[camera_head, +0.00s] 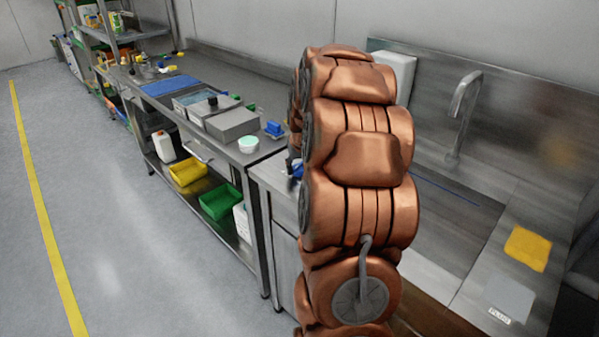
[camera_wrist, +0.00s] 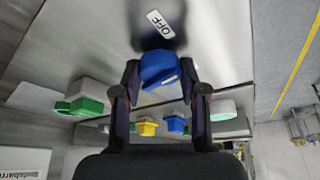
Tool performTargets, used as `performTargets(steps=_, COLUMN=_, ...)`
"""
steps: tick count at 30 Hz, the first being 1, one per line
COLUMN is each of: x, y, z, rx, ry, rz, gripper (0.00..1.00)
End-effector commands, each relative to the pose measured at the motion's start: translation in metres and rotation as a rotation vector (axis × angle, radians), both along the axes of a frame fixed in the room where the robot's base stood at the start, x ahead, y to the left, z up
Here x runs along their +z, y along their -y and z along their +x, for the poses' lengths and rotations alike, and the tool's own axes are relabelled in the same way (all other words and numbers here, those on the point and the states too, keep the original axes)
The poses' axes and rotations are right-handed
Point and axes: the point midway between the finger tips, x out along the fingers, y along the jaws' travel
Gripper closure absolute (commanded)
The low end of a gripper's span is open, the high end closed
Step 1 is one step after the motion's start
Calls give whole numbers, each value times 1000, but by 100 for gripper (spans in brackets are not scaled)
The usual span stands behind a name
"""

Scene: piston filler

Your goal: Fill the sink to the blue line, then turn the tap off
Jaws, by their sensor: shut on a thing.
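In the wrist view my gripper (camera_wrist: 158,76) has its two dark fingers on either side of a blue knob (camera_wrist: 157,66) and is shut on it. A tag reading OFF (camera_wrist: 160,23) is beside the knob. In the head view my copper arm hides my gripper and the left part of the sink (camera_head: 450,240). The steel spout (camera_head: 464,112) stands at the back of the sink. A thin blue line (camera_head: 445,187) runs along the sink's back wall. I cannot tell the water level or whether water is flowing.
A yellow cloth (camera_head: 528,248) and a grey plate tagged PLUME (camera_head: 510,297) lie right of the sink. A steel counter (camera_head: 262,155) on the left carries a grey box (camera_head: 231,125) and a white-green tub (camera_head: 248,144). Open floor (camera_head: 130,200) lies further left.

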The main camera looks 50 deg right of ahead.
Motion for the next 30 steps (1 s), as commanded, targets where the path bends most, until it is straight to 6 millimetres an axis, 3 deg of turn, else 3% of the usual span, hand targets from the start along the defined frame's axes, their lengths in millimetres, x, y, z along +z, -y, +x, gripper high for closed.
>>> performTargets(steps=30, x=0, y=-1, z=4, rx=-894, ry=4, rz=-2, gripper=93)
